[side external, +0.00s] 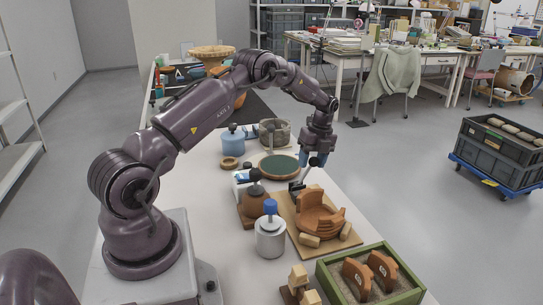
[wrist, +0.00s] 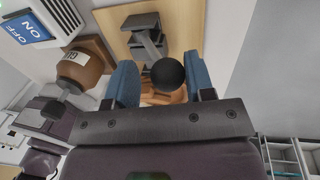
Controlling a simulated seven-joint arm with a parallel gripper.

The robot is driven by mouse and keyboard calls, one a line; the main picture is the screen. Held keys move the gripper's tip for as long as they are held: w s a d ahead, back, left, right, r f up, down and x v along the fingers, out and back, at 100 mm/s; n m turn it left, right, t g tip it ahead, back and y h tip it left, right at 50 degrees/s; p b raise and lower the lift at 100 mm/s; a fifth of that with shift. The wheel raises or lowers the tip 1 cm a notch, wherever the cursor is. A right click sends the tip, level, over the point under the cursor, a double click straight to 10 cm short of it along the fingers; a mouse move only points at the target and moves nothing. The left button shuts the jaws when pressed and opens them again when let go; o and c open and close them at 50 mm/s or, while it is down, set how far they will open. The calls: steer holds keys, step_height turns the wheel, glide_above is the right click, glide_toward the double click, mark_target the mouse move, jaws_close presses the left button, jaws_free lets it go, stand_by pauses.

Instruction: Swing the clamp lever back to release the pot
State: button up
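The clamp (side external: 296,187) stands on a wooden board (side external: 347,241) at the back of the terracotta pot (side external: 318,222), which is partly built from sherds. Its lever rises to a black ball knob (side external: 313,162); the knob also shows large in the wrist view (wrist: 168,75), with the grey clamp body (wrist: 145,28) beyond it. My gripper (side external: 312,157) is above the clamp at the knob. In the wrist view its blue fingers (wrist: 160,84) are apart, one on each side of the knob, with visible gaps. The pot is mostly hidden in that view.
A brown labelled jar (side external: 254,204) and an ON/OFF switch box (wrist: 28,28) stand left of the clamp. A grey canister with a blue top (side external: 270,236) is in front. A green sand tray (side external: 405,283) with sherds is at the front right. A green turntable (side external: 278,166) lies behind.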

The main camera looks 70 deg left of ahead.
steer(key=shift+s+r+t, duration=0.25)
steer(key=shift+s+t, duration=0.1)
steer(key=shift+s, duration=0.35)
steer(key=shift+s+r+t, duration=0.2)
steer(key=shift+s+t, duration=0.15)
steer(key=shift+s, duration=0.3)
steer(key=shift+s+f+t, duration=0.4)
steer(key=shift+s+t, duration=0.35)
steer(key=shift+s, duration=0.6)
steer(key=shift+s+f+t, duration=0.35)
steer(key=shift+s+t, duration=0.35)
steer(key=shift+s, duration=0.6)
steer(key=shift+s+f+t, duration=0.4)
steer(key=shift+s+t, duration=0.35)
steer(key=shift+s, duration=0.6)
steer(key=shift+v, duration=2.6)
steer(key=shift+r, duration=0.15)
